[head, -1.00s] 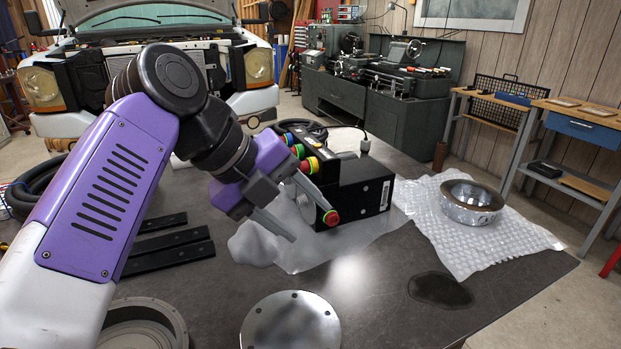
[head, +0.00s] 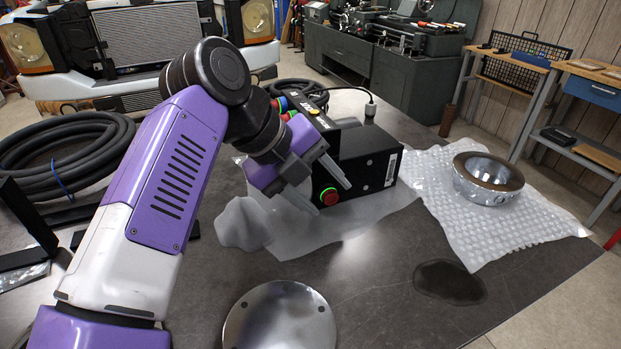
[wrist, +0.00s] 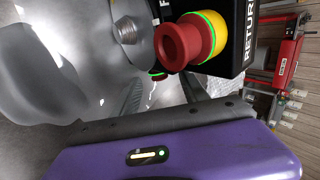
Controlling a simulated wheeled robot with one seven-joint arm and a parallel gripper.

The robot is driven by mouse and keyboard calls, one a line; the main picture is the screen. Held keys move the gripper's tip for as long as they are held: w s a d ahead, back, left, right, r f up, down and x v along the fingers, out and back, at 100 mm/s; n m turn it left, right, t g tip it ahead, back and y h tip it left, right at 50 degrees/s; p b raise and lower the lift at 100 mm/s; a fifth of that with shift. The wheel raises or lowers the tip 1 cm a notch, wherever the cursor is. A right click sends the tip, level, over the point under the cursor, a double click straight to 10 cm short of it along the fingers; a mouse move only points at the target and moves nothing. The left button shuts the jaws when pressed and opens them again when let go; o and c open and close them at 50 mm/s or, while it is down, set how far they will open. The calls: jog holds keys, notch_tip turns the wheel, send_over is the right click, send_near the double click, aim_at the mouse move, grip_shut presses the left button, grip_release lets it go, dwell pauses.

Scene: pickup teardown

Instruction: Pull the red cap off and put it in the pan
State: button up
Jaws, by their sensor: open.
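A red cap (head: 329,196) with a green ring sits on the front face of a black block (head: 375,172). In the wrist view a small red and green part (wrist: 157,75) shows between my fingers, partly hidden. A larger red cap (wrist: 182,43) on a yellow collar with a green ring is nearer the camera, beside the word RETURN. My gripper (head: 331,198) is open and empty, its fingertips either side of the front red cap in the head view; contact cannot be told. A shiny round metal pan (head: 487,178) stands on bubble wrap at the right.
More coloured caps (head: 283,105) line the block's far left side, partly behind my arm. Clear plastic (head: 300,235) lies under the block. A flat metal disc (head: 280,315) lies in front, black hose (head: 65,150) at left.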

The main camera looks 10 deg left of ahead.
jog(key=shift+w+d+f, duration=0.15)
jog(key=shift+d+f, duration=0.1)
jog(key=shift+f, duration=0.2)
grip_shut()
dwell(0.6)
